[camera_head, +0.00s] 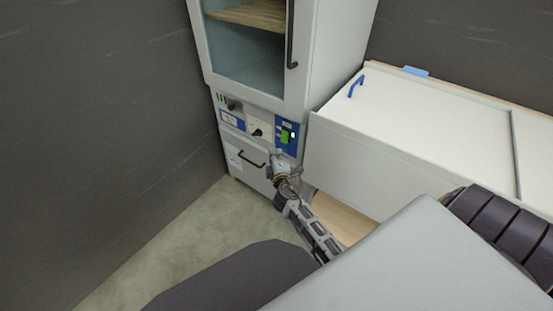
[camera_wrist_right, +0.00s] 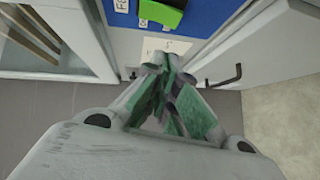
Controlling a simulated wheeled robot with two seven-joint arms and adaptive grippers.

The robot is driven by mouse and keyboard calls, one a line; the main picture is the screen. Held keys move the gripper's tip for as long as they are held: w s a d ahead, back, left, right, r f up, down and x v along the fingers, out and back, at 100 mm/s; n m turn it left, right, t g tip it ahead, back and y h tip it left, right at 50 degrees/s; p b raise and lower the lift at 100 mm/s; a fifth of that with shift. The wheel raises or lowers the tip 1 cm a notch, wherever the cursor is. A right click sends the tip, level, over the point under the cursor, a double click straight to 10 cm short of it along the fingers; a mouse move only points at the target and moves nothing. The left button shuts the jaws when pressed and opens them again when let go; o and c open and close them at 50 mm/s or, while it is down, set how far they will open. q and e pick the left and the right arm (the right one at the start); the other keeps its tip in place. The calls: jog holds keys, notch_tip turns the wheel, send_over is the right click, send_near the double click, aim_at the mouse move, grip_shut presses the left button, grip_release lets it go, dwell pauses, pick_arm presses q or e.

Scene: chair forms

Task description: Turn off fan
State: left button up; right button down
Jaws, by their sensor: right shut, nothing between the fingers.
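The green switch (camera_head: 287,135) sits on a blue panel (camera_head: 279,145) at the right end of the control strip below the cabinet's glass door. In the right wrist view the green switch (camera_wrist_right: 163,12) is at the top edge, partly cut off. My right gripper (camera_head: 278,157) is just below the panel, in front of the lower cabinet. In the right wrist view its fingers (camera_wrist_right: 168,62) are together and empty, apart from the switch. Lettering by the switch is cut off. My left gripper is not in view.
The control strip also has dark knobs (camera_head: 256,132). A lower door (camera_head: 240,160) has a black handle (camera_head: 250,162). A white bench (camera_head: 430,115) with a blue handle (camera_head: 355,87) stands at right. A dark wall (camera_head: 100,110) is at left; the floor (camera_head: 175,235) before it is clear.

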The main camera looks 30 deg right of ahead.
aim_at(284, 137)
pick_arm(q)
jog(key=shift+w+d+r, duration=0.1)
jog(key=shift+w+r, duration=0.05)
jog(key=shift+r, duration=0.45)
pick_arm(e)
jog(key=w+d+f, duration=0.1)
jog(key=w+d, duration=0.4)
jog(key=shift+f, duration=0.15)
pick_arm(q)
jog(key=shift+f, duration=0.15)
jog(key=shift+b, duration=0.4)
pick_arm(e)
jog(key=shift+d+f, duration=0.1)
pick_arm(q)
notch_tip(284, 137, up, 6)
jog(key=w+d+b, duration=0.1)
jog(key=b, duration=0.1)
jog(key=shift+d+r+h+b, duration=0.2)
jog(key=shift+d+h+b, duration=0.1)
jog(key=shift+b, duration=0.1)
pick_arm(e)
jog(key=shift+w+d+f+n+t, duration=0.1)
jog(key=shift+w+d+n+t, duration=0.05)
jog(key=shift+d+n+t, duration=0.15)
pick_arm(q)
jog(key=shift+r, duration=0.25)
